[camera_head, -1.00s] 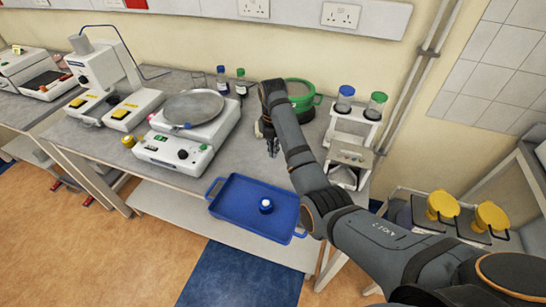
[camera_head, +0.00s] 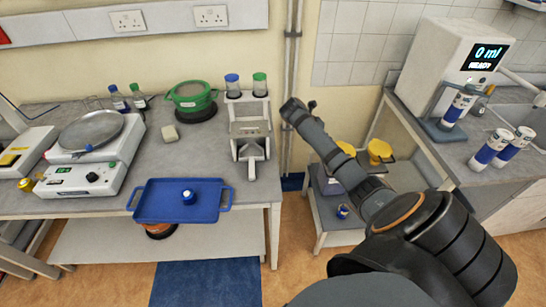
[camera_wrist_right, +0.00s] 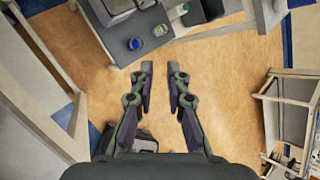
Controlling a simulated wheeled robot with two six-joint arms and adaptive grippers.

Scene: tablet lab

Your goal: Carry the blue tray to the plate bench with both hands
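The blue tray (camera_head: 160,211) lies at the front edge of the grey bench (camera_head: 232,185), its front rim a little past that edge. A small bottle with a white and blue top (camera_head: 189,197) stands on the tray. A white plate device with a round metal pan (camera_head: 91,130) is on the same bench, left of the tray. My right arm reaches in from the right, well right of the tray; its fingers are hidden in the head view. In the right wrist view my right gripper (camera_wrist_right: 160,66) is open and empty above the floor. My left gripper is not in view.
A green pot (camera_head: 191,93), a beige block (camera_head: 169,132) and a white rack (camera_head: 248,130) stand behind the tray. A low table (camera_head: 325,207) with yellow items (camera_head: 378,150) and a jar (camera_head: 342,211) is right of the bench. A dispenser (camera_head: 455,70) stands on the right counter.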

